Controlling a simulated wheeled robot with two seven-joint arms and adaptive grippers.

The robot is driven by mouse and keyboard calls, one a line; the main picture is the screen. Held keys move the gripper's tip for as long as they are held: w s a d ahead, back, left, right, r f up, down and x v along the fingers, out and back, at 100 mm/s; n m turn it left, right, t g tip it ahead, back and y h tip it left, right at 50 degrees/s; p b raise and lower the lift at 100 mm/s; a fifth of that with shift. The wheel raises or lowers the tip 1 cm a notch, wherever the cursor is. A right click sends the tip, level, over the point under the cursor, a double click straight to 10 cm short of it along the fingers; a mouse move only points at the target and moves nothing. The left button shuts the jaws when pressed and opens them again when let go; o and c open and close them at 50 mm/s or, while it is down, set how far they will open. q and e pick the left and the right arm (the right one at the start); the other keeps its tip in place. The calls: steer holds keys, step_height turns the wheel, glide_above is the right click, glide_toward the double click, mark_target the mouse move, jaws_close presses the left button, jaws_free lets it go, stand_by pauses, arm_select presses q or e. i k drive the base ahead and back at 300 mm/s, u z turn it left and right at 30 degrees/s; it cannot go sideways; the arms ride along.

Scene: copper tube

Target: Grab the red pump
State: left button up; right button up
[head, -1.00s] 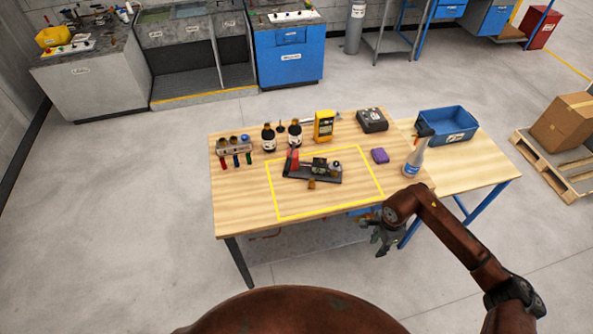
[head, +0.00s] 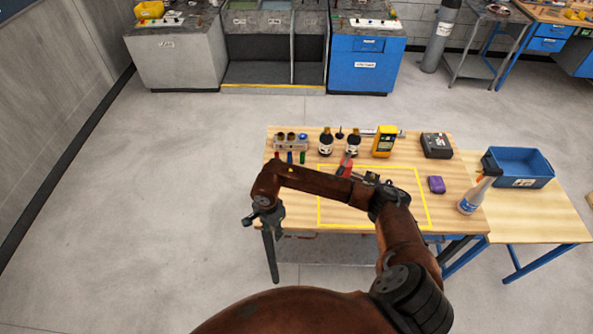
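A red upright piece (head: 346,167), the only red thing that fits the pump, stands on the table near the far edge of the yellow taped outline. Its lower part and the black base around it are largely hidden behind my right arm. My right gripper (head: 254,220) hangs at the table's front left corner, left of and nearer than the red piece, and well apart from it. It appears empty; its fingers are small and seen from above, so their opening is unclear. My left gripper is not in view.
On the wooden table (head: 450,205) stand bottles (head: 326,145), a yellow device (head: 384,141), a black box (head: 436,145), a purple block (head: 436,184) and a spray bottle (head: 478,190). A blue bin (head: 520,168) sits on the right side table. Floor left of the table is clear.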

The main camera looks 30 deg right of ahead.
mark_target(369, 177)
steer(key=u, duration=2)
steer(key=k, duration=2.4)
steer(key=z, duration=1.5)
